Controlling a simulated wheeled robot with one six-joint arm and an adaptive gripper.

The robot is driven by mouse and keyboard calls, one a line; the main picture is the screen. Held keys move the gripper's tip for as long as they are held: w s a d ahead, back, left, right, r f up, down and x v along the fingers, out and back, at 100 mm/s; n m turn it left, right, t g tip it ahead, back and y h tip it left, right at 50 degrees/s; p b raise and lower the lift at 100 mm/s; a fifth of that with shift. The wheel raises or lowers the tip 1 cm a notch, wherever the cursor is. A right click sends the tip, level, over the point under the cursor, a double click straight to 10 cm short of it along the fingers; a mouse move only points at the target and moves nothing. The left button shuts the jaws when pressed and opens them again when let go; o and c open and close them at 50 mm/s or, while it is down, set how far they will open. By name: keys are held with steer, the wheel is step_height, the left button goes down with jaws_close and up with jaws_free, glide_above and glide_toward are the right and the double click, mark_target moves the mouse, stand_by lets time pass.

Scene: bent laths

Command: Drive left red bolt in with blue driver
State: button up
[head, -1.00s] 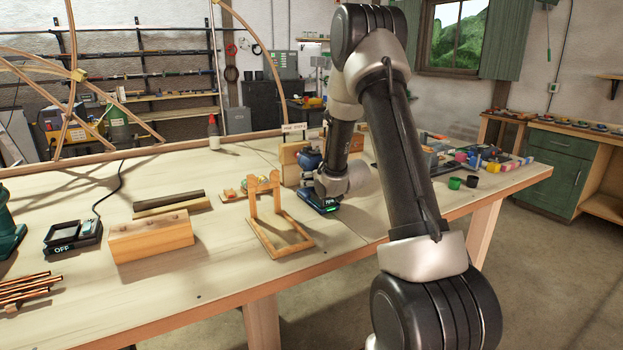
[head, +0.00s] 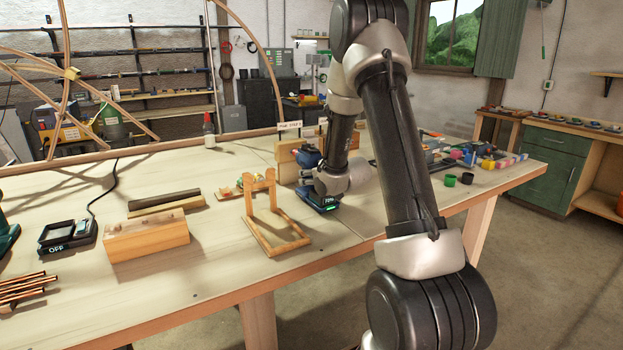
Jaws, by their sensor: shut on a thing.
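The blue driver (head: 308,157) is upright on the far side of the wooden stand, its blue head raised and its dark base (head: 318,201) low near the bench top. My gripper (head: 322,182) is shut on the driver's handle, with its fingers mostly hidden. The driver's head faces a pale wooden block (head: 288,150), and a small sign stands above the block. I cannot make out a red bolt; the driver and my arm cover much of the block, and I cannot tell whether the driver's tip touches anything.
A wooden stand (head: 272,215) is close to the driver's near left. A wood block (head: 147,237), dark bar (head: 165,198), charger marked OFF (head: 68,235) and copper rods (head: 22,287) lie to the left. Small cups (head: 458,179) stand right. The bench's front middle is clear.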

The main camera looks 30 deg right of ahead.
steer(key=shift+r, duration=1.8)
